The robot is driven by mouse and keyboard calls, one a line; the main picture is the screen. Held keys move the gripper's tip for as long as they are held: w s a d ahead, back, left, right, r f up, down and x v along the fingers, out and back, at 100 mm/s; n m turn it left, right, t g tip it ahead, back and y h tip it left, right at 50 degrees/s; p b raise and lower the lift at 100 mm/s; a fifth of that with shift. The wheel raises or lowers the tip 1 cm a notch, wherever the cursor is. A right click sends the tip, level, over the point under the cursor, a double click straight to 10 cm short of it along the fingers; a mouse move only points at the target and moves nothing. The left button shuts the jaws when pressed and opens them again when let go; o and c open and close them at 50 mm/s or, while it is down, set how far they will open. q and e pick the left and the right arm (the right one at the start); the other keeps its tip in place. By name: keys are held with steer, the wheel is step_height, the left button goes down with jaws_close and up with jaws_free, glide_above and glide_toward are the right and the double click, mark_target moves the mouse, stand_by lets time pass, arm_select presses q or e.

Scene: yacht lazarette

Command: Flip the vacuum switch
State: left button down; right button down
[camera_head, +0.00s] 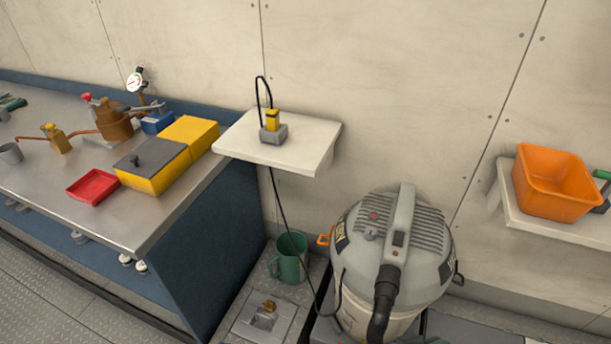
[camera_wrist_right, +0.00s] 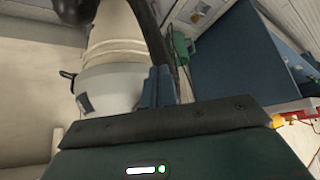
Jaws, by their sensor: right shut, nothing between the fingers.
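The vacuum (camera_head: 421,265), with a grey ribbed lid, a cream drum and a black hose, stands on the floor by the wall in the head view. A small dark switch (camera_head: 398,239) sits on its raised central handle strip. A red button (camera_head: 374,215) is on the lid left of it. In the right wrist view the vacuum (camera_wrist_right: 110,85) appears upside down, beyond my right gripper (camera_wrist_right: 158,84). Its bluish fingers are together and empty; I cannot tell whether they touch the vacuum. The switch is not visible there. My left gripper is in neither view.
A small wall shelf (camera_head: 318,151) holds a yellow and grey device with a cable hanging down. An orange bin (camera_head: 552,180) sits on a right shelf. The workbench (camera_head: 130,225) fills the left.

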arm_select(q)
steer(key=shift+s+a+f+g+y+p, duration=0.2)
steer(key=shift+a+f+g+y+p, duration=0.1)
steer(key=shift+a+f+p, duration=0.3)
arm_select(e)
steer(key=shift+w+a+f+t+y, duration=0.25)
steer(key=shift+w+a+t+y, duration=0.1)
steer(key=shift+a+t, duration=0.3)
steer(key=shift+w+a+f+t+y, duration=0.2)
steer(key=shift+w+a+t+y, duration=0.1)
steer(key=shift+a+t, duration=0.35)
steer(key=shift+w+a+f+t+y, duration=0.25)
steer(key=shift+a+t+y, duration=0.1)
steer(key=shift+a+t, duration=0.3)
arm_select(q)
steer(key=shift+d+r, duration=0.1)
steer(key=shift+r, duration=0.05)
arm_select(e)
steer(key=shift+d, duration=0.1)
